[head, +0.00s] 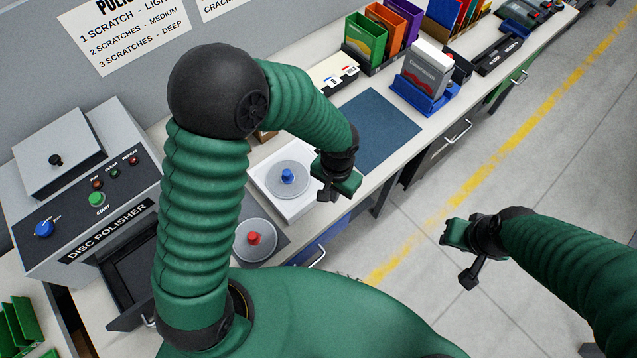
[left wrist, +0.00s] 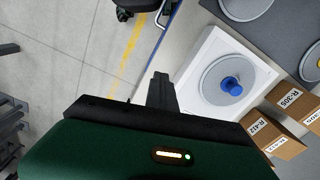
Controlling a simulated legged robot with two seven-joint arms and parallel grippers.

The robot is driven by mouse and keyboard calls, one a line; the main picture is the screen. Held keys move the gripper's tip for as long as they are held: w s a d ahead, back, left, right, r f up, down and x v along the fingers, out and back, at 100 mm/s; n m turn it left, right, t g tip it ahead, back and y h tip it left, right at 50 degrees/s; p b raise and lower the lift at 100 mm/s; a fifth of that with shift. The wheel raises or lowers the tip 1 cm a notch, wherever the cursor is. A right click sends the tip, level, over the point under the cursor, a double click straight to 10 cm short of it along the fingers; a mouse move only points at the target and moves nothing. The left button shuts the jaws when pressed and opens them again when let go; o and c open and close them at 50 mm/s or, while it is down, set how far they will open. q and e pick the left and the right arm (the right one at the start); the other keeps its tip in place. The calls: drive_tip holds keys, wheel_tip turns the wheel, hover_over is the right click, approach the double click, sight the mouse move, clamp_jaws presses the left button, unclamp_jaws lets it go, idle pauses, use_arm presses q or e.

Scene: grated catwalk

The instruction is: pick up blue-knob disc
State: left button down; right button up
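The blue-knob disc (head: 276,182) is a grey round plate with a blue knob (head: 287,176), resting on a white square-topped box or tray (head: 299,206) on the bench. In the left wrist view the blue-knob disc (left wrist: 219,94) lies right of centre on the same white holder (left wrist: 192,74). My left gripper (head: 329,190) hangs just right of the disc, near the bench front, apart from the knob. A dark finger of it (left wrist: 160,92) shows in the wrist view with nothing visible in its grasp. My right gripper (head: 463,262) hangs over the floor, away from the bench. Finger gaps are unclear.
A red-knob disc (head: 255,240) lies close by on a dark mat. The disc polisher (head: 80,190) stands left, partly behind my left arm. Cardboard boxes (left wrist: 265,132) sit beside the white holder. A blue mat (head: 375,130) is clear. Colored bins (head: 365,37) stand farther back.

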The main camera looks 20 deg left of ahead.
use_arm(q)
drive_tip(key=c, duration=2.2)
unclamp_jaws()
drive_tip(key=shift+s+r, duration=0.1)
drive_tip(key=shift+s, duration=0.05)
drive_tip(key=c, duration=2)
unclamp_jaws()
drive_tip(key=o, duration=1)
drive_tip(key=shift+d, duration=0.15)
drive_tip(key=o, duration=0.6)
drive_tip(key=shift+c, duration=0.2)
